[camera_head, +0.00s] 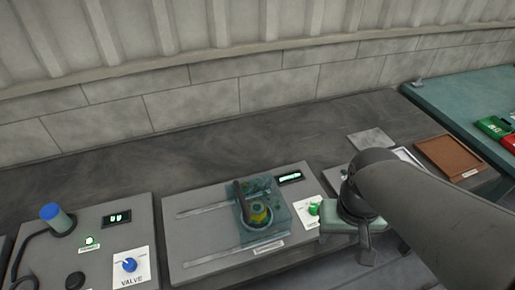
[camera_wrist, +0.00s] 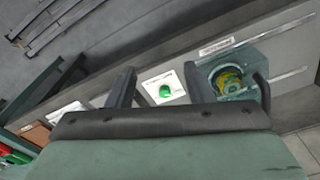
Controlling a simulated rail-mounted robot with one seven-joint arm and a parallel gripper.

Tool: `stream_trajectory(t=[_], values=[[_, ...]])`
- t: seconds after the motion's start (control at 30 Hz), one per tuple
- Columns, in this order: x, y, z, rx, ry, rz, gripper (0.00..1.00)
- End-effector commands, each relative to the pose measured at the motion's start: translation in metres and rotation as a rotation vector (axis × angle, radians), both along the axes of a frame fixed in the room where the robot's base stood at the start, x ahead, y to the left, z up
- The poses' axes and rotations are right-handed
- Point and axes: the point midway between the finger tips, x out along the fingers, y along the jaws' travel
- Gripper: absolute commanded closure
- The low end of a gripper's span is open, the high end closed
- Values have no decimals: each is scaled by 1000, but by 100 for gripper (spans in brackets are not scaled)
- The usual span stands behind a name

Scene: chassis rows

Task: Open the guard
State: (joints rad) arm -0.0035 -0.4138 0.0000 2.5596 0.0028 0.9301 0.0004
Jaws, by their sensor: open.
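The guard (camera_head: 274,207) is a see-through teal box on the middle grey panel, between two pale slide rails. A dark handle (camera_head: 240,197) stands on its left side in the head view. A yellow-and-green round part (camera_head: 260,214) shows inside it. In the wrist view the guard (camera_wrist: 240,72) is right of my fingers, with its dark handle (camera_wrist: 263,90) on the far side. My gripper (camera_head: 345,242) is to the right of the guard in the head view, apart from the handle. Its two fingers (camera_wrist: 160,87) are spread with nothing held between them.
A green button (camera_head: 314,209) on a white plate lies between guard and gripper. A small display (camera_head: 289,177) is behind the guard. The left panel holds a blue-capped cylinder (camera_head: 56,217) and a blue valve knob (camera_head: 129,265). A brown tray (camera_head: 448,157) is at right. The rails left of the guard are clear.

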Motion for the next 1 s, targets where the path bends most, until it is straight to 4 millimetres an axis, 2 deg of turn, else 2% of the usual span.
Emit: stream_trajectory(t=[0.07, 0.17, 0.27, 0.4, 0.5, 0.6, 0.77, 0.87, 1.0], values=[[5, 2, 2, 4, 0, 7, 62], [28, 15, 12, 20, 7, 41, 62], [68, 44, 32, 53, 23, 110, 62], [120, 101, 63, 109, 58, 229, 62], [145, 139, 80, 142, 80, 303, 62], [157, 167, 92, 166, 94, 358, 62], [163, 183, 98, 180, 105, 390, 62], [162, 185, 89, 180, 106, 390, 62], [160, 189, 64, 179, 107, 389, 62]])
